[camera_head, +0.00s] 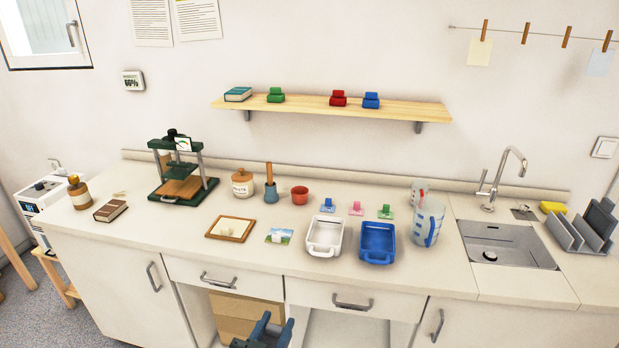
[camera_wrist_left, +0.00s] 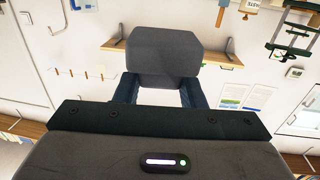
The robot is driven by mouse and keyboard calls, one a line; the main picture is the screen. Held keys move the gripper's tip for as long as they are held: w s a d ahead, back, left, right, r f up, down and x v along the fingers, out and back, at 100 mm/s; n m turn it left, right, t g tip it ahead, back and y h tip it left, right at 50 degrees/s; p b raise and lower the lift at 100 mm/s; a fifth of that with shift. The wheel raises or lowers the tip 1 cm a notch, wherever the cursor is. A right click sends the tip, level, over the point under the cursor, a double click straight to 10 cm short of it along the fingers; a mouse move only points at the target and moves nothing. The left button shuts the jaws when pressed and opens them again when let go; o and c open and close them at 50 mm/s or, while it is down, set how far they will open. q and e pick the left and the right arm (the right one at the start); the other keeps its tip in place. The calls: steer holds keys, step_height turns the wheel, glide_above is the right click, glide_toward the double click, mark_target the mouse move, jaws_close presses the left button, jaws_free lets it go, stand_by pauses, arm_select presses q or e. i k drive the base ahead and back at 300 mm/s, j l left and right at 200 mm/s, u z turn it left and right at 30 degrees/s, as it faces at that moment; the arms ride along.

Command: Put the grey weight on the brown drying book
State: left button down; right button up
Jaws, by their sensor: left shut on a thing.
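The brown drying book (camera_head: 110,211) lies closed on the left end of the counter, and nothing rests on it. My left gripper (camera_head: 272,326) shows at the bottom edge of the head view, in front of the cabinets and below the counter top. In the left wrist view, my left gripper (camera_wrist_left: 160,92) is shut on the grey weight (camera_wrist_left: 163,50), a dark grey block with rounded edges. My right gripper is not in view.
A green press (camera_head: 183,190) stands right of the book, and a corked jar (camera_head: 79,193) stands behind it at left. A wooden frame (camera_head: 230,228), white tray (camera_head: 325,236) and blue tray (camera_head: 377,242) lie along the counter front. Bare counter lies around the book's front.

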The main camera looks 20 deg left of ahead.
mark_target(110, 208)
steer(key=j+u, duration=0.1)
steer(key=j, duration=0.7)
steer(key=i+j+u, duration=0.1)
steer(key=j, duration=1.55)
steer(key=i+j, duration=0.1)
steer(key=j, duration=0.15)
steer(key=i+j+u, duration=0.1)
steer(key=j, duration=0.2)
steer(key=i+j, duration=0.3)
steer(key=j, duration=0.15)
